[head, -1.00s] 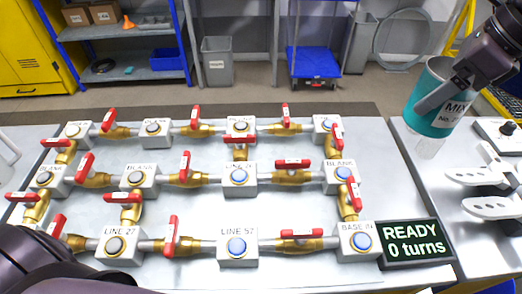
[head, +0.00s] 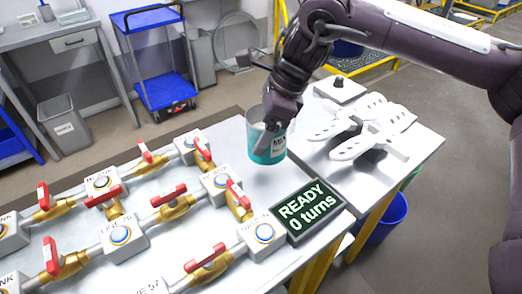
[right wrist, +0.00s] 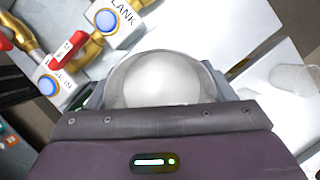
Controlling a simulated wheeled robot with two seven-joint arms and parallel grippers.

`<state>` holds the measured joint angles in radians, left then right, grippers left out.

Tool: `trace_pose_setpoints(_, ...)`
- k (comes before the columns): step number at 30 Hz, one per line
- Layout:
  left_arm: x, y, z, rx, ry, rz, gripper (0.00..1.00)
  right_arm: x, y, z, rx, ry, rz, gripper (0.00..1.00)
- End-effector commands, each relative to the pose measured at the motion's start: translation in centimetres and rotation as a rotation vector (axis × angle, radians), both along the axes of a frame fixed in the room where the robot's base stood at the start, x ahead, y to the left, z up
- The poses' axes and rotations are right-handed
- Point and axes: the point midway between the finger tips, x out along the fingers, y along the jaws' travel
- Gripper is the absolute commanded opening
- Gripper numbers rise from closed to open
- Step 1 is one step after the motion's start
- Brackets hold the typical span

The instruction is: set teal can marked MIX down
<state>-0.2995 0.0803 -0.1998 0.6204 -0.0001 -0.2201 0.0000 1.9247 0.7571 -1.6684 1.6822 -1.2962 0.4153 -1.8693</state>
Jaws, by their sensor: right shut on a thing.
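The teal can marked MIX (head: 267,150) is in the head view, near the right end of the valve bench. My right gripper (head: 270,122) is shut on it near its upper part. The can looks roughly upright. I cannot tell whether its base touches the surface. Part of the label is hidden by the gripper. In the right wrist view, a round pale grey surface of the can (right wrist: 160,82) shows beyond the gripper body. My left gripper is in neither current view.
A black display (head: 302,212) reads READY, 0 turns. White forked pieces (head: 365,125) lie on the right table.

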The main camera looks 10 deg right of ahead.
Motion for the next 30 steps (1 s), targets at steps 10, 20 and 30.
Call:
trace_pose_setpoints(10, 0.0, 0.0, 0.3, 0.000, 0.000, -0.001, 0.36, -0.1, 0.0, -3.7, 0.000, 0.001, 0.000, 0.43)
trace_pose_setpoints(20, 0.0, 0.0, 0.5, 0.000, 0.000, -0.001, 0.36, 0.0, 0.0, -6.4, 0.001, -0.003, 0.000, 0.43)
trace_pose_setpoints(30, 0.0, 0.0, 0.3, 0.000, 0.000, -0.001, 0.36, 0.0, 0.0, -6.6, 0.001, -0.001, 0.000, 0.84)
